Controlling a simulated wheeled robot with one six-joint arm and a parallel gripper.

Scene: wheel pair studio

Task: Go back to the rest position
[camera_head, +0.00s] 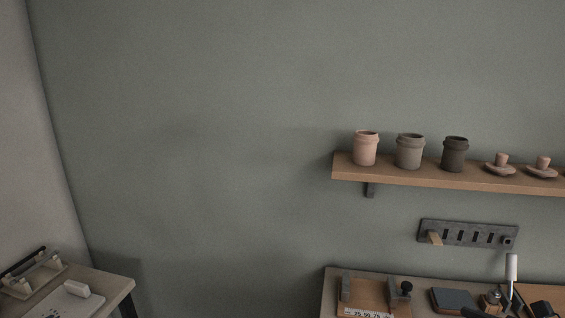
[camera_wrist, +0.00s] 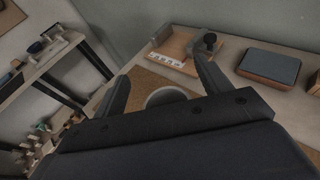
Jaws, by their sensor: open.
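My gripper (camera_wrist: 158,92) shows in the wrist view with its two dark fingers spread apart. It is open, over the workbench. Between and below the fingers the pale round rim of a vessel (camera_wrist: 166,97) shows on a brown board. Most of the vessel is hidden behind the gripper body, and I cannot tell whether the fingers touch it. My gripper is not visible in the head view.
A wooden tray (camera_wrist: 177,46) with a numbered strip and a grey-topped block (camera_wrist: 270,66) lie on the bench. In the head view, a wall shelf (camera_head: 445,178) holds jars and lids above a dark wall rack (camera_head: 468,234). A side table (camera_head: 113,287) stands left.

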